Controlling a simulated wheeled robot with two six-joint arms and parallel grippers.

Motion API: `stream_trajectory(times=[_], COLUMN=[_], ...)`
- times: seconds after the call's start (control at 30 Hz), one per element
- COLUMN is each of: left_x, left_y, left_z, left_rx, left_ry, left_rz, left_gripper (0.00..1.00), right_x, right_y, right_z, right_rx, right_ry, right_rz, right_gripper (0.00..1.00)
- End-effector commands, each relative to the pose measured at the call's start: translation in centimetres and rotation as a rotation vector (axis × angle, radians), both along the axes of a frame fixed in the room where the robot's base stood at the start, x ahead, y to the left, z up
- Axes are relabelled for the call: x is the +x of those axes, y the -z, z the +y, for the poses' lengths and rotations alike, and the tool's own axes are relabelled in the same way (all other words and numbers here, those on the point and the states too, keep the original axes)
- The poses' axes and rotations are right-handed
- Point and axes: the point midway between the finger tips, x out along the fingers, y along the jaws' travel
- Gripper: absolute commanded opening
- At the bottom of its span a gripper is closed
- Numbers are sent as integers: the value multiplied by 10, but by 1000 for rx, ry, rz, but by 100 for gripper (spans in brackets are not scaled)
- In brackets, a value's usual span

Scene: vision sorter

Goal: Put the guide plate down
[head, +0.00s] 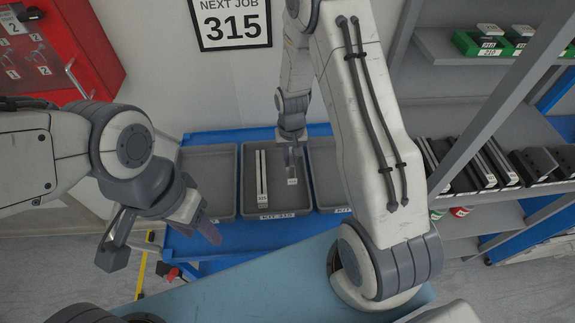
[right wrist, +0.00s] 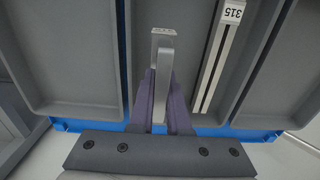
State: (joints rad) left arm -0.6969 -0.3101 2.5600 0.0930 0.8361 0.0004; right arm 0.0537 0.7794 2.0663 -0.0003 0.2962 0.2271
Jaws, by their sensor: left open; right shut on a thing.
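The guide plate (right wrist: 162,64) is a narrow, light grey piece with a small label at its end. My right gripper (right wrist: 160,105) is shut on it. In the head view, the right gripper (head: 291,150) reaches down over the middle tray (head: 240,190), labelled KIT 315, with the plate (head: 292,181) pointing down into it. I cannot tell whether the plate touches the tray floor. A long slotted rail (head: 262,180) labelled 315 lies to its left in the head view. My left gripper (head: 160,245) is open and empty, left of the trays.
Another grey tray (head: 208,180) stands on the left and one (head: 323,170) on the right, all on a blue bench (head: 240,255). A shelf rack (head: 465,115) with dark parts stands right. A red tool board (head: 70,40) hangs left. A sign (head: 230,25) reads NEXT JOB 315.

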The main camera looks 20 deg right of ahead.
Motion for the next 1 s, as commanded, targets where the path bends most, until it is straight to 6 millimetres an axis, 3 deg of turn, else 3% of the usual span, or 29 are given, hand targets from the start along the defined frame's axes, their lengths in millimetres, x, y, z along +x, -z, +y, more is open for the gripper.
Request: stream_trajectory(times=[0.17,0.5,0.87,0.9,0.97,1.0], left_x=[0,0,0,0,0,0], left_y=[-5,-20,-15,-15,-16,-16], left_z=[0,0,0,0,0,0], left_rx=[0,0,0,0,0,0], left_ry=[1,4,3,3,3,3], left_rz=[0,0,0,0,0,0], left_gripper=[50,50,50,50,50,50], right_x=[0,0,0,0,0,0], right_y=[7,43,49,49,48,48], right_z=[8,8,7,7,7,7], right_rx=[0,0,-1,0,0,0], right_ry=[-1,-1,0,0,0,0], right_rz=[0,-1,-2,-1,-1,-1], right_gripper=[0,0,0,19,42,45])
